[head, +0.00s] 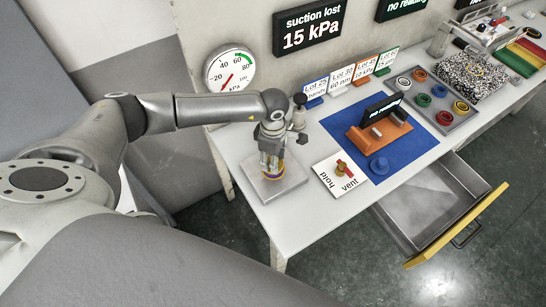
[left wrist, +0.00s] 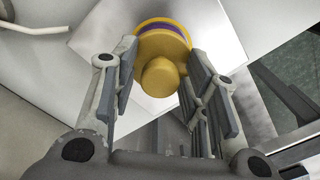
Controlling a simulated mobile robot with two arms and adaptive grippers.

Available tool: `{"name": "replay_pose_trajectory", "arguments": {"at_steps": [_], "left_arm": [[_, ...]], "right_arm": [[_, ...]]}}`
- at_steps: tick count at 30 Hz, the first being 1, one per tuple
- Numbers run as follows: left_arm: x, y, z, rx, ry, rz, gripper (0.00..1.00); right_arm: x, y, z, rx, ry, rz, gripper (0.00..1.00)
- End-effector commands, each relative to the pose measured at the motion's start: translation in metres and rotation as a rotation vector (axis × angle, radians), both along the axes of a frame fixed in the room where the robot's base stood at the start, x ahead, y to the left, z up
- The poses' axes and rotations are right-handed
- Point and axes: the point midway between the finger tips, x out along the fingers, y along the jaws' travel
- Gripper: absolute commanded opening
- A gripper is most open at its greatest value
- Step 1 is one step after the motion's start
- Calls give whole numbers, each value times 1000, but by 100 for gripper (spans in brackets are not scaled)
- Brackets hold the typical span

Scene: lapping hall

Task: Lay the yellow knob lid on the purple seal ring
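The yellow knob lid (left wrist: 162,50) shows in the left wrist view, its round knob (left wrist: 160,77) towards me. A purple band, the seal ring (left wrist: 168,27), shows just past the lid's far edge, with a yellow rim (left wrist: 152,22) outside it. The lid overlaps the ring; whether they touch all round is hidden. My left gripper (left wrist: 163,70) has its fingers apart on both sides of the knob, with visible gaps to it. In the head view my left gripper (head: 271,160) points down at the yellow parts over a metal plate (head: 287,188). My right gripper is not in view.
A hold/vent card (head: 327,183) with a red-handled valve lies right of the plate. A grey tray (head: 447,126) holds coloured rings. A drawer (head: 430,205) stands open in front.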

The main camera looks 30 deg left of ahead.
Motion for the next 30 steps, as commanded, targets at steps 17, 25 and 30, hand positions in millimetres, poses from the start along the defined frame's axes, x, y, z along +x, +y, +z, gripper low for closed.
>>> {"name": "replay_pose_trajectory", "arguments": {"at_steps": [17,25,30], "left_arm": [[1,0,27,0,-6,-1,48],[1,0,86,0,-5,-1,48],[1,0,111,0,-3,0,48]], "right_arm": [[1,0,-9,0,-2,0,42],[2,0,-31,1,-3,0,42],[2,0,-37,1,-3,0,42]]}}
